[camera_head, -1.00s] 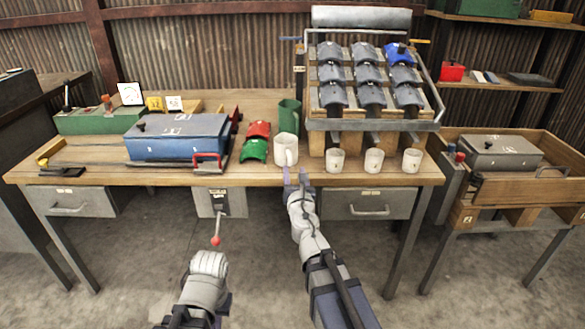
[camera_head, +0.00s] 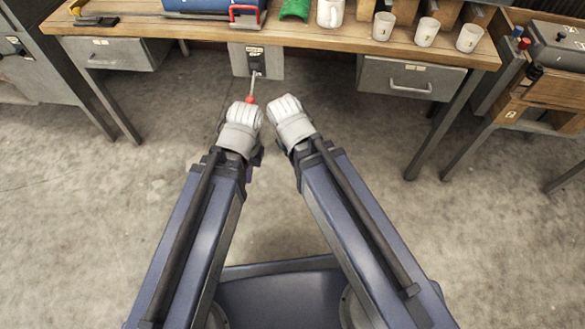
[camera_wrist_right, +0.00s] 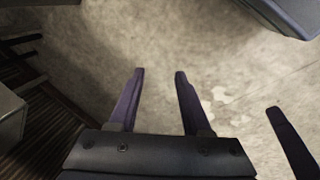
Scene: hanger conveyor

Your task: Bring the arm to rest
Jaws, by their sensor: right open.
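Both of my arms are folded back low in front of the bench in the head view, with their wrists close together over the floor. My left gripper (camera_head: 256,156) shows only as a bit of purple beside and below its wrist, so its jaws cannot be judged. My right gripper is hidden behind its arm in the head view. In the right wrist view my right gripper (camera_wrist_right: 159,73) has its two purple fingers apart, with nothing between them but bare floor beyond.
The workbench (camera_head: 170,30) stands ahead with a white mug (camera_head: 330,12), a green curved part (camera_head: 295,8) and several white cups on it. A red-knobbed lever (camera_head: 250,99) hangs from its front, near my left wrist. A drawer (camera_head: 411,79) is shut. Concrete floor is open around.

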